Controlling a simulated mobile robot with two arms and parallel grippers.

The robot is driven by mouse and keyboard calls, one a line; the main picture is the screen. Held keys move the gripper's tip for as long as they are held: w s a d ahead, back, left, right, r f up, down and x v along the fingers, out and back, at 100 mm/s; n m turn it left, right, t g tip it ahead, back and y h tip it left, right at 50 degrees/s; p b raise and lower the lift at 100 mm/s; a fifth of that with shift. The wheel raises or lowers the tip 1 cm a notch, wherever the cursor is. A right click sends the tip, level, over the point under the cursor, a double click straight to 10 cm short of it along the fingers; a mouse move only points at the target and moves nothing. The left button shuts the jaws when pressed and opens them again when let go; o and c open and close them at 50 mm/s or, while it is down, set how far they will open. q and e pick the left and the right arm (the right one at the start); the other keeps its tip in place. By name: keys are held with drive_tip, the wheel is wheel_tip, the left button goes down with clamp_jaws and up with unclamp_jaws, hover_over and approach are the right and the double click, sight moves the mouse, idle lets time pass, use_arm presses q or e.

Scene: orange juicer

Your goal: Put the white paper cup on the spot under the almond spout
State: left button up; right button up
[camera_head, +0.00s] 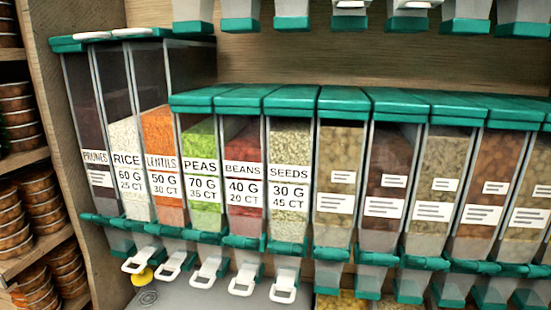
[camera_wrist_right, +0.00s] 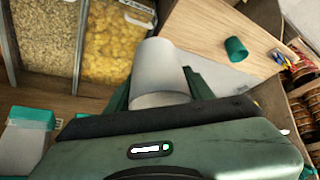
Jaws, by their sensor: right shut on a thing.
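The white paper cup (camera_wrist_right: 158,68) shows in the right wrist view, between the dark green fingers of my right gripper (camera_wrist_right: 160,90). The gripper is shut on the cup. Neither gripper nor the cup shows in the head view. A row of clear dispensers (camera_head: 291,175) with green lids and spouts fills the head view. Readable labels are prunes, rice, lentils, peas, beans and seeds; no almond label can be read, so I cannot tell which spout is almond. A round ringed mark (camera_head: 149,297) lies on the grey surface at the lower left.
A yellow object (camera_head: 143,277) sits under the left spouts. Shelves with stacked brown round containers (camera_head: 38,190) stand at the left. More green-tipped spouts (camera_head: 408,24) hang above. In the wrist view, a green cup-like object (camera_wrist_right: 236,49) lies near a wooden panel (camera_wrist_right: 213,35).

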use_arm(q)
drive_tip(key=shift+d, duration=0.3)
use_arm(e)
drive_tip(key=s+d+r+m+h, duration=0.2)
drive_tip(key=d+r+m, duration=0.2)
drive_tip(key=r, duration=0.3)
drive_tip(key=shift+d+r+m+t+h, duration=0.3)
drive_tip(key=shift+d+m, duration=0.1)
use_arm(q)
drive_tip(key=shift+s, duration=0.1)
use_arm(e)
drive_tip(key=shift+f, duration=0.1)
